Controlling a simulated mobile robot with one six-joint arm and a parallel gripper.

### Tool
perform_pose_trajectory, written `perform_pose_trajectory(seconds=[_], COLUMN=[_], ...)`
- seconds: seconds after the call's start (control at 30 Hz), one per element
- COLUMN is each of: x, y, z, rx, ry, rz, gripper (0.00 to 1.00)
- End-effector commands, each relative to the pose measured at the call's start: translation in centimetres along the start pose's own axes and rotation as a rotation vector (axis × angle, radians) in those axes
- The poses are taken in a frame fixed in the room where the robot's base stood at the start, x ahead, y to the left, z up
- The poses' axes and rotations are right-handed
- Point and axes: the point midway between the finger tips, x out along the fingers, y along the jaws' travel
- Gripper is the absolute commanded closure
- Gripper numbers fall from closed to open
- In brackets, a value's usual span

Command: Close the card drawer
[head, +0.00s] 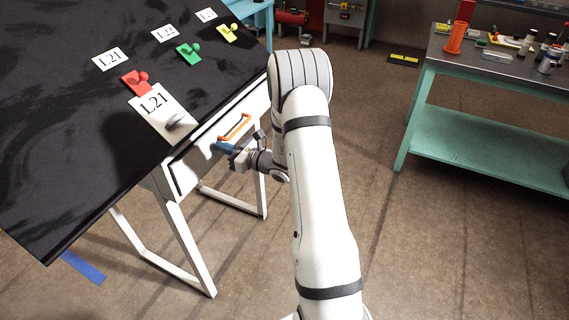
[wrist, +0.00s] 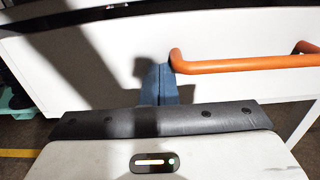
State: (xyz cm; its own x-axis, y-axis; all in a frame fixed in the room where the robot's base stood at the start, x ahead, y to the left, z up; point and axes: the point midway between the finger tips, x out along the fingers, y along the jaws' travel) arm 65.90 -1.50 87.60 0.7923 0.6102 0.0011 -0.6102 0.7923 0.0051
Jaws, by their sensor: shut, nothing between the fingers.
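The card drawer (head: 205,143) is a white box under the edge of the black-topped table, with an orange bar handle (head: 236,127) on its front. In the wrist view, the white drawer front (wrist: 240,28) fills the upper part and the orange handle (wrist: 240,65) runs to the right. My gripper (head: 222,147) is at the drawer front, near one end of the handle. Its blue fingers (wrist: 160,83) are shut and empty, just left of the handle's left end. I cannot tell whether the fingertips touch the front, or how far the drawer stands open.
A white table leg (head: 185,240) stands below the drawer. A teal workbench (head: 490,145) with bottles is at the right.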

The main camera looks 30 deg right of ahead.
Motion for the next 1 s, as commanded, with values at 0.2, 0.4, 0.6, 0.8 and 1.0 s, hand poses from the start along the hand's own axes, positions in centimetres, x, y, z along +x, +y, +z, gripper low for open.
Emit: perform_pose_trajectory(seconds=[0.2,0.4,0.6,0.8,1.0], x=[-2.2,-6.9,-10.9,-12.9,-13.1], y=[-0.4,-0.6,-0.5,-0.5,-0.1], z=[0.4,0.2,0.2,0.2,0.4], rx=[-0.005,-0.002,0.0,0.0,-0.008], ry=[-0.009,-0.006,-0.005,-0.004,-0.001], rz=[0.002,0.002,0.003,0.004,0.021], gripper=[1.0,1.0,1.0,1.0,1.0])
